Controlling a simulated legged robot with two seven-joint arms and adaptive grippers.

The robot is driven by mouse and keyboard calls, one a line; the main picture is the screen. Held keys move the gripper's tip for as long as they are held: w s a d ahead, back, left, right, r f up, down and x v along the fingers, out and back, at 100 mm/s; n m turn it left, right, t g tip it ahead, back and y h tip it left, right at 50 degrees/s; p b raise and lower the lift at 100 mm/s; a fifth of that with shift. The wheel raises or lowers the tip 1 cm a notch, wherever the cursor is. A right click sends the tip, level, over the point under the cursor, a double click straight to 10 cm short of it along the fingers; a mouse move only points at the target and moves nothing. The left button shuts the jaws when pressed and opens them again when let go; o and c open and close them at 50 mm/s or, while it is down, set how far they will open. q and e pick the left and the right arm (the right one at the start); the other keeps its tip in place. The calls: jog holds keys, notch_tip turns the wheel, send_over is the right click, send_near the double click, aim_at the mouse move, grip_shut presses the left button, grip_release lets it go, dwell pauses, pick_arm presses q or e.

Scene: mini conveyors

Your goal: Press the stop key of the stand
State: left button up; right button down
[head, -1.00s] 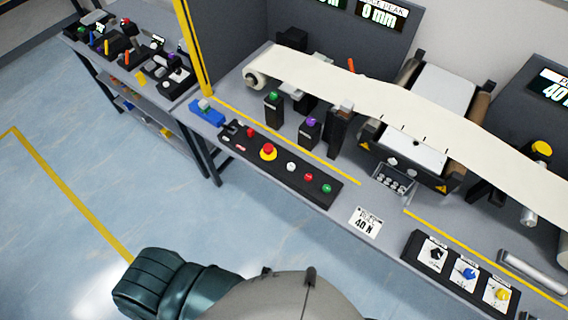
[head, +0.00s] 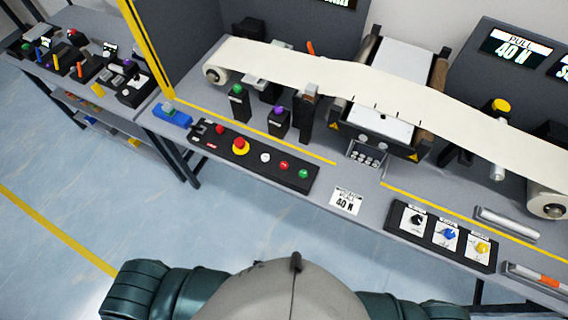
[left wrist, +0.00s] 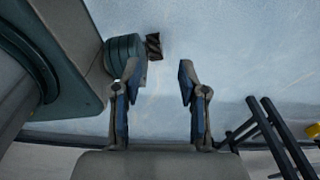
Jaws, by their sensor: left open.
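A black key panel (head: 211,151) lies along the front edge of the grey bench. It carries a large red mushroom button on a yellow ring (head: 240,147), a small red button (head: 220,129), a white button (head: 265,157), another red button (head: 284,165) and a green button (head: 304,174). I cannot read labels to tell which red one is the stop key. My left gripper (left wrist: 159,68) is open and empty in the left wrist view, over bare floor, with no panel in sight there. My right gripper is in neither view.
A web of pale strip (head: 330,72) runs over rollers behind the panel. Black posts with a green cap (head: 237,103) and a purple cap (head: 279,121) stand between. A black knob panel (head: 441,237) lies at right. A second bench stands far left. The floor in front is clear.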

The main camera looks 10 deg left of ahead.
pick_arm(q)
grip_shut()
dwell(0.8)
jog(key=shift+a, duration=0.1)
